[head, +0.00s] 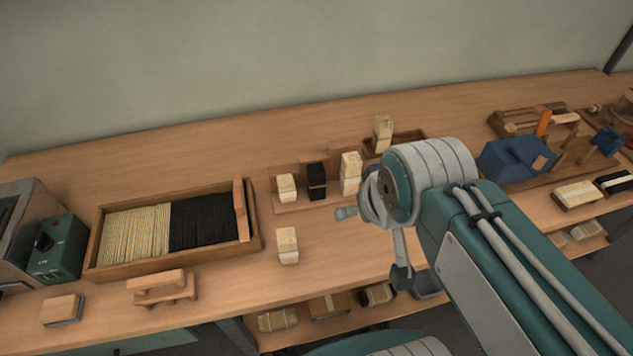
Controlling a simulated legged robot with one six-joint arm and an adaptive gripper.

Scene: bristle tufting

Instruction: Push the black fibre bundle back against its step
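The black fibre bundle (317,182) stands upright on a low wooden stepped stand (291,207), between a shorter cream bundle (287,187) and a taller cream bundle (350,175). A wooden back piece shows just behind it; I cannot tell whether the bundle touches it. My gripper (374,245) is to the right of and nearer than the black bundle, apart from it. Its two fingers are spread, one toward the stand and one toward the bench's front edge, with nothing seen between them. My arm hides part of the bench to the right.
A cream bundle (287,245) stands alone in front of the stand. Another cream bundle (383,134) stands behind, by a dark tray (408,138). A wooden box of cream and black fibres (251,240) lies left. A blue device (515,160) stands right.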

